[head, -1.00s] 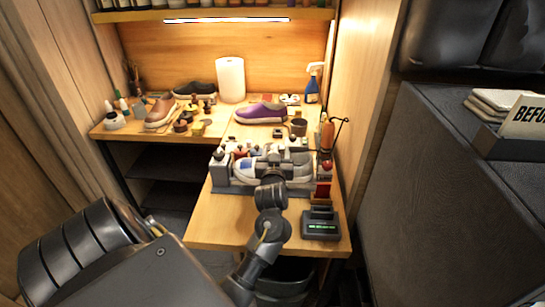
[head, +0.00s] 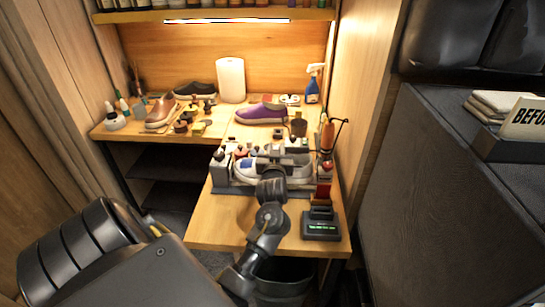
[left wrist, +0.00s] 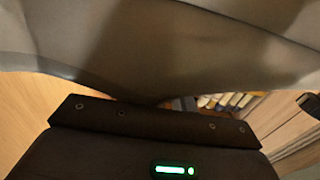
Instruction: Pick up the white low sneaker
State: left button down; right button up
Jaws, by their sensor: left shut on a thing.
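The white low sneaker (head: 252,174) shows pale grey-white in the head view, lying lengthwise across the front table at a grey rack-like stand. My left gripper (head: 273,174) reaches it from the front and is shut on it; my wrist hides the fingertips and part of the shoe. In the left wrist view a large pale grey surface, the sneaker (left wrist: 150,50), fills the top, right against the dark gripper body. I cannot tell whether the sole is clear of the stand. My right gripper is in neither view.
Bottles and brushes crowd around the stand. A black device (head: 321,224) with a green display sits at the front right. A purple shoe (head: 262,113), a brown shoe (head: 160,113) and a paper roll (head: 231,80) stand behind. The table's front left is clear.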

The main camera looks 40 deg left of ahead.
pick_arm(q)
jog(key=shift+r, duration=0.1)
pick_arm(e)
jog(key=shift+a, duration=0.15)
pick_arm(q)
jog(key=shift+r, duration=0.25)
jog(key=r, duration=0.3)
jog(key=shift+s+d+r, duration=0.1)
jog(key=shift+s, duration=0.15)
jog(key=s+d+r+p, duration=0.3)
jog(key=s+r, duration=0.6)
jog(key=s, duration=0.4)
jog(key=shift+d+p, duration=0.2)
jog(key=shift+p, duration=0.3)
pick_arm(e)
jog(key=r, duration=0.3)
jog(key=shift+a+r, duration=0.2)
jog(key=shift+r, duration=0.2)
